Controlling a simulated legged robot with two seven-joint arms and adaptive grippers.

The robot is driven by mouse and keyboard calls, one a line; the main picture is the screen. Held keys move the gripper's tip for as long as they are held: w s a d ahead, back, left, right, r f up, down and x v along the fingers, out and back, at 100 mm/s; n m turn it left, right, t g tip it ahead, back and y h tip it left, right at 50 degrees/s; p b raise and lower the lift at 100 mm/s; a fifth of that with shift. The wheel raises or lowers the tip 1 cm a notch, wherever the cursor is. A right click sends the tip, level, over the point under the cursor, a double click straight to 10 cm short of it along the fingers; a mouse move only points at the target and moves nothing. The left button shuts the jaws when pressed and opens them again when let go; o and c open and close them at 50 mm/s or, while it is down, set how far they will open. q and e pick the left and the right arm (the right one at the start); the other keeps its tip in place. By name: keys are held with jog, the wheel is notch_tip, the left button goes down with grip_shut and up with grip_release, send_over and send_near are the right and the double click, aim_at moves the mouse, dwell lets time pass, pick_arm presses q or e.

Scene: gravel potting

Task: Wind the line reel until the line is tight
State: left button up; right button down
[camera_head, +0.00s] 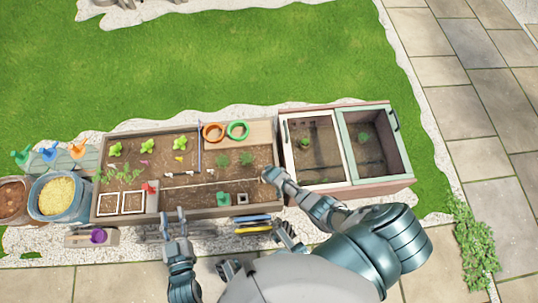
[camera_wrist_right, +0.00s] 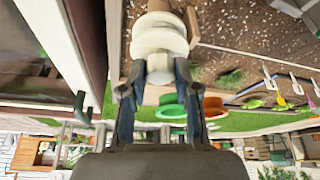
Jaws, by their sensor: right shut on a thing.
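The line reel (camera_wrist_right: 158,38) shows in the right wrist view as a pale, round spool with a white knob below it. My right gripper (camera_wrist_right: 157,82) is shut on the knob. In the head view, this gripper (camera_head: 268,175) is at the right end of the planter bed and hides most of the reel. A thin white line (camera_head: 205,185) runs left across the soil from near the gripper. It looks nearly straight, but I cannot tell how tight it is. My left gripper (camera_head: 175,218) is open and empty at the bed's front edge.
The wooden planter bed (camera_head: 125,219) holds seedlings. A blue tub (camera_head: 60,197) of yellow grains stands left. Tools (camera_head: 252,224) lie along the front.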

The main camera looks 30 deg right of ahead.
jog(key=shift+w+a+r+m, duration=0.1)
jog(key=shift+w+m, duration=0.1)
jog(key=shift+m, duration=0.4)
jog(key=shift+h, duration=0.3)
jog(key=c, duration=0.9)
grip_release()
jog(key=shift+o, duration=0.2)
jog(key=shift+s+r, duration=0.35)
jog(key=shift+r, duration=0.2)
jog(key=v, duration=1)
jog(key=shift+r, duration=0.25)
jog(key=shift+a+r, duration=0.1)
jog(key=shift+a, duration=0.05)
